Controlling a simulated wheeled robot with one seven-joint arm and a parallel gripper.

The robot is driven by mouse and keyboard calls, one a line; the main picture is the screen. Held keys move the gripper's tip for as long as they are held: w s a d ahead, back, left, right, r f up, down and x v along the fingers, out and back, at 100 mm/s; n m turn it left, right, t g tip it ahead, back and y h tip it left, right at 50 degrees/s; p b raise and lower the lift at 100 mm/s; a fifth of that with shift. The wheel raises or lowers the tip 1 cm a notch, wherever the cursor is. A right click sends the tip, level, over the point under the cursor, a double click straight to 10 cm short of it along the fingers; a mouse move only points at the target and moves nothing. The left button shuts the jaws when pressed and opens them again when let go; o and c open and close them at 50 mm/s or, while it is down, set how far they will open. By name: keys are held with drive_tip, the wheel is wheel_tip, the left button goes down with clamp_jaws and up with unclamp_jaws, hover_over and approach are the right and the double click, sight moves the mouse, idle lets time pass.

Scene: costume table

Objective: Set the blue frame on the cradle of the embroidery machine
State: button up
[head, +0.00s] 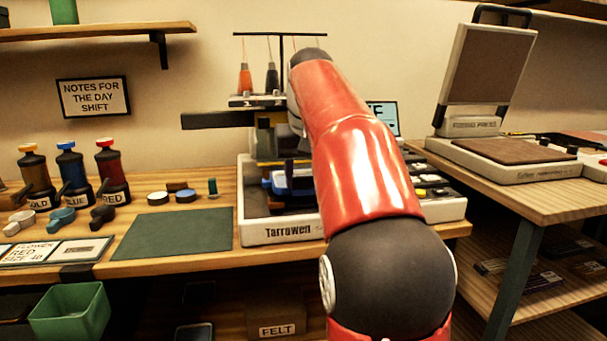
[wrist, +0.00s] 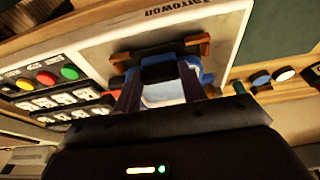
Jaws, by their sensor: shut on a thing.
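The embroidery machine (head: 290,230), a white-based unit lettered "Tarrowen", stands at the table's middle. In the head view my red arm covers much of it. The blue frame (head: 290,180) shows low under the machine's head, just left of my arm. In the wrist view the blue frame (wrist: 160,72) has a pale inside, and my gripper (wrist: 160,92) is shut on it, one dark finger on each side. A dark bar with brown end pieces (wrist: 203,45), possibly the cradle, lies right at the frame's far edge. I cannot tell whether they touch or the frame is seated.
A dark green mat (head: 175,232) lies left of the machine. Small spools and discs (head: 158,198) sit behind it. Labelled dispensers (head: 70,170) stand farther left. A heat press (head: 500,155) is on the right table. A green bin (head: 70,312) is at lower left.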

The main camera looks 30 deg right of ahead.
drive_tip(key=shift+f+b, duration=0.55)
drive_tip(key=shift+f, duration=0.5)
idle(0.9)
drive_tip(key=o, duration=1)
drive_tip(key=shift+r, duration=0.1)
drive_tip(key=shift+r+p, duration=0.65)
drive_tip(key=shift+r, duration=1.5)
drive_tip(key=s+r, duration=0.1)
drive_tip(key=s, duration=0.1)
drive_tip(key=s+a+r, duration=0.1)
drive_tip(key=s, duration=0.1)
drive_tip(key=s+r, duration=0.1)
drive_tip(key=shift+s+a, duration=0.3)
drive_tip(key=shift+s, duration=0.1)
